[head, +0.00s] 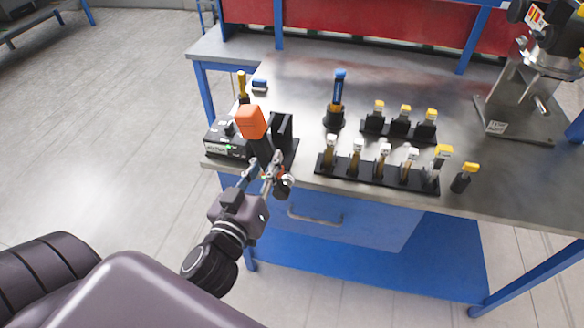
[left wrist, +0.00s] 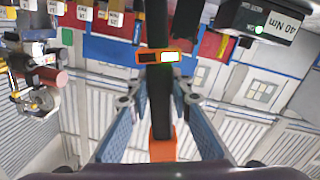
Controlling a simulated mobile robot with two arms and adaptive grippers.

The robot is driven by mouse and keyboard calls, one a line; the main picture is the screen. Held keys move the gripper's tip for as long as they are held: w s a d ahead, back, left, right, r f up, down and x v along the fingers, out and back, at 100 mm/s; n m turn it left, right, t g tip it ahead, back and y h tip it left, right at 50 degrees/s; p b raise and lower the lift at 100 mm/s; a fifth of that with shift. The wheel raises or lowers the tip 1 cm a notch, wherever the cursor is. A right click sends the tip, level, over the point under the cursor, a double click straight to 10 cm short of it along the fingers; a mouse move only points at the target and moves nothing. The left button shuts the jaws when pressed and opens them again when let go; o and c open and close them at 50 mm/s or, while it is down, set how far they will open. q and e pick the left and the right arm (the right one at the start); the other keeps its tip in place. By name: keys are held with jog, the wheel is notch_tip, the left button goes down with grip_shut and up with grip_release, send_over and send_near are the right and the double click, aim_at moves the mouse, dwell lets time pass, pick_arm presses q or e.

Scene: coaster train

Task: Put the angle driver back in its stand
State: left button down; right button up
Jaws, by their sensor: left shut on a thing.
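The angle driver is a dark tool with an orange end block (head: 251,122). My left gripper (head: 264,172) is shut on its dark body and holds it roughly upright at the table's front left edge, orange end up. In the left wrist view the driver's black body (left wrist: 161,100) runs between the fingers (left wrist: 152,102), with an orange end and a small orange-framed display. A black upright holder (head: 282,128), which looks like the stand, is just right of and behind the orange end. The driver partly hides it, and I cannot tell whether they touch. My right gripper is not in view.
A black box with a green light (head: 222,141) stands left of the driver; its 40 Nm label shows in the left wrist view (left wrist: 270,20). A blue-topped driver (head: 338,95), two racks of small tools (head: 375,178) and a grey press (head: 515,105) stand further right. The back middle of the table is clear.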

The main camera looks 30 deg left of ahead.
aim_at(254, 152)
pick_arm(q)
jog(key=a, duration=0.1)
jog(key=a+m+y, duration=0.1)
jog(key=a+r+m, duration=0.1)
jog(key=shift+w+a+r, duration=0.1)
jog(key=shift+w+a, duration=0.15)
jog(key=shift+a, duration=0.05)
jog(key=p+x, duration=0.1)
jog(key=x, duration=0.4)
jog(key=shift+w+a+p, duration=0.1)
jog(key=shift+w+p, duration=0.2)
jog(key=shift+r, duration=0.15)
jog(key=shift+p+x, duration=0.35)
jog(key=shift+x, duration=4.75)
jog(key=shift+a+r, duration=0.1)
jog(key=shift+r, duration=0.15)
